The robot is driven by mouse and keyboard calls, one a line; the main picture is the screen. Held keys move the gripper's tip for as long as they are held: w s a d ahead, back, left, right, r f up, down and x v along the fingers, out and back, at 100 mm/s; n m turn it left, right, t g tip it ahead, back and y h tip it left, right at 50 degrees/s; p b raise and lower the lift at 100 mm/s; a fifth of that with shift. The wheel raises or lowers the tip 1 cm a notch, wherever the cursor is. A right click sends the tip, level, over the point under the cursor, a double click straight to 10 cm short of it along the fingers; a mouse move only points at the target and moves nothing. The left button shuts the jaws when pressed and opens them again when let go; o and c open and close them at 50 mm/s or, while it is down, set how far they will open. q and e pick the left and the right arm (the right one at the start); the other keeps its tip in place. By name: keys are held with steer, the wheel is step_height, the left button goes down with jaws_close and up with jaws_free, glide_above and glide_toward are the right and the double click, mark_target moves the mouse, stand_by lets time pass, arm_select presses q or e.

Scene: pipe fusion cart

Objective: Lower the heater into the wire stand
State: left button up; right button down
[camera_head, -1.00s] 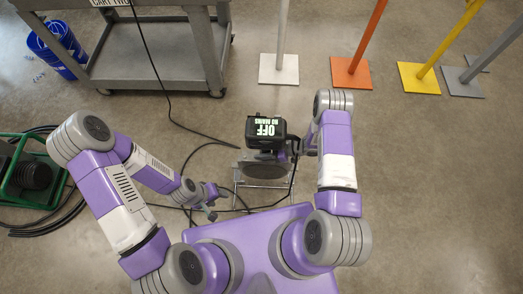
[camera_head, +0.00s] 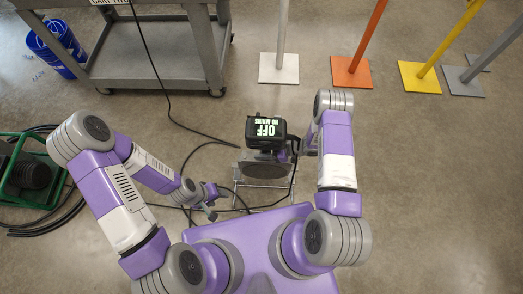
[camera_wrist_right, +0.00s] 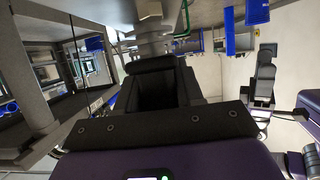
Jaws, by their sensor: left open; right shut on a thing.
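The heater (camera_head: 265,129) is a black box with a lit green-white display reading OFF, with a dark round plate (camera_head: 262,169) below it. It is at the middle of the head view. My right gripper (camera_head: 293,147) is shut on the heater from its right side; the fingertips are mostly hidden. The wire stand (camera_head: 262,185) is a thin metal frame on the floor under the heater, largely covered by it. Whether the plate touches the stand cannot be told. My left gripper (camera_head: 210,206) is open and empty, left of the stand. In the right wrist view, dark parts (camera_wrist_right: 160,85) fill the middle.
A grey cart (camera_head: 155,65) stands at the back left, with a blue bucket (camera_head: 55,45) beside it. Black cables run across the floor near the stand. A green crate (camera_head: 30,180) is at far left. Coloured posts on square bases stand at the back right.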

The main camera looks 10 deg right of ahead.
steer(key=shift+w+a+f+b, duration=0.15)
steer(key=shift+w+f+b, duration=0.1)
steer(key=shift+f+b, duration=0.45)
steer(key=shift+r, duration=0.1)
stand_by(0.7)
